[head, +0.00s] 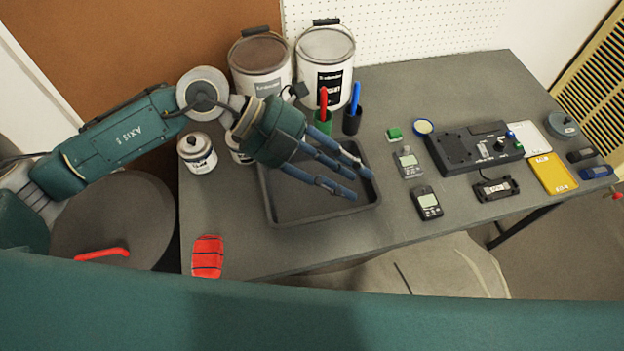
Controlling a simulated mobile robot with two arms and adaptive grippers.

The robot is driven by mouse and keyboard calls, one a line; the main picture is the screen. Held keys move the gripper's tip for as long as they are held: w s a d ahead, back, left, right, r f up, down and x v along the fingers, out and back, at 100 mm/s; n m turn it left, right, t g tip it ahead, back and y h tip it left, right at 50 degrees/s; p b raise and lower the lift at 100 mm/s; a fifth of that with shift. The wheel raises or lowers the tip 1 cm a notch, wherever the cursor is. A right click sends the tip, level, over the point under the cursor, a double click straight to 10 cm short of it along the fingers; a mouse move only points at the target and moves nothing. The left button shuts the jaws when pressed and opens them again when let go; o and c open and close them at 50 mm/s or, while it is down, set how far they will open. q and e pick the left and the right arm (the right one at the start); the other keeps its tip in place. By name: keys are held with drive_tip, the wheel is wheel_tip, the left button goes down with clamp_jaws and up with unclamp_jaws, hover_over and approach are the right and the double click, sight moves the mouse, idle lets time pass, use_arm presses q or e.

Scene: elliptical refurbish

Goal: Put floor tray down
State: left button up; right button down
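A dark grey shallow tray (290,216) with a raised rim lies flat on the left part of the grey table (395,242). My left gripper (357,182) comes in over the tray from the upper left. Its blue fingers are stretched out and spread, with nothing visible between them. The fingers hide part of the tray's floor and its back right rim. I cannot tell whether any finger touches the tray. My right gripper is not in view.
Two large paint cans (326,58) (261,60) and small cups holding tools (352,119) stand behind the tray. Meters (427,203) and a black control box (476,149) lie to its right. A red striped item (208,257) lies near the table's front left corner.

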use_arm(q)
drive_tip(key=w+a+f+n+t+y, duration=0.1)
drive_tip(key=w+a+f+y, duration=0.3)
drive_tip(key=a+f+y, duration=0.5)
drive_tip(key=n+t, duration=0.1)
hover_over(266, 188)
drive_tip(key=a, duration=0.1)
wheel_tip(266, 188, down, 2)
drive_tip(key=f, duration=0.3)
drive_tip(key=f+p, duration=0.1)
drive_tip(key=shift+s+d+f, duration=0.15)
drive_tip(key=shift+d+f, duration=0.1)
drive_tip(key=shift+f, duration=0.1)
wheel_tip(266, 188, down, 5)
drive_tip(key=shift+d+r+p, duration=0.1)
drive_tip(key=shift+r+p, duration=0.05)
drive_tip(key=shift+p, duration=0.7)
drive_tip(key=shift+f, duration=0.55)
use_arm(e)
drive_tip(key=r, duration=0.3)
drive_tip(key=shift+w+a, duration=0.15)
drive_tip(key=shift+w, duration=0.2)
use_arm(q)
drive_tip(key=shift+w, duration=0.2)
clamp_jaws()
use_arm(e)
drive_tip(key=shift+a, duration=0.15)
